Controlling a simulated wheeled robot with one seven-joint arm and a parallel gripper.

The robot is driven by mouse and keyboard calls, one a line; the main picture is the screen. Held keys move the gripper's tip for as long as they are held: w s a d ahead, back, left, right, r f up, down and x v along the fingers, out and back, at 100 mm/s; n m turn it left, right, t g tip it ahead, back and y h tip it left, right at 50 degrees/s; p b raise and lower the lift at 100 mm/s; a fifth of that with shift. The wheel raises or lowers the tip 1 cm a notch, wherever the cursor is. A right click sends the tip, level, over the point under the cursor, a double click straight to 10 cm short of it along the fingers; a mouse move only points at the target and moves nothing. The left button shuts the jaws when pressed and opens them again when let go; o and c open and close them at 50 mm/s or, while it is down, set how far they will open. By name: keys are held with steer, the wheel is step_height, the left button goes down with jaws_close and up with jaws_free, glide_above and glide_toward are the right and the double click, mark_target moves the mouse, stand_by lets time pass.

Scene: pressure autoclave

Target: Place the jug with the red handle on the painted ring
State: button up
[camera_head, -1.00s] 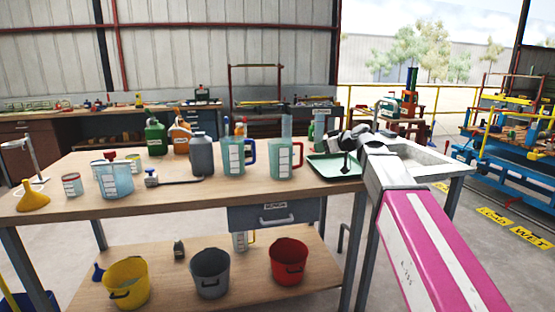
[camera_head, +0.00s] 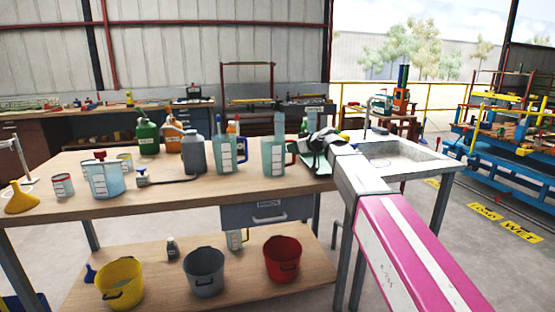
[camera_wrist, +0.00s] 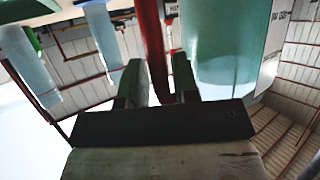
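The jug with the red handle (camera_head: 273,158) stands upright on the workbench, a clear teal jug with a white label and something tall sticking out of it. Its red handle (camera_head: 292,149) faces right. In the wrist view the red handle (camera_wrist: 152,45) runs between my two fingers, with the teal jug wall (camera_wrist: 222,50) to the right. My gripper (camera_wrist: 160,78) looks open around the handle, with a small gap showing; firm contact is not visible.
A green tray (camera_head: 319,170) lies partly under my arm. The pale basin (camera_head: 412,171) has raised rims. Several buckets stand on the lower shelf.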

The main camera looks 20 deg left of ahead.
jaws_close()
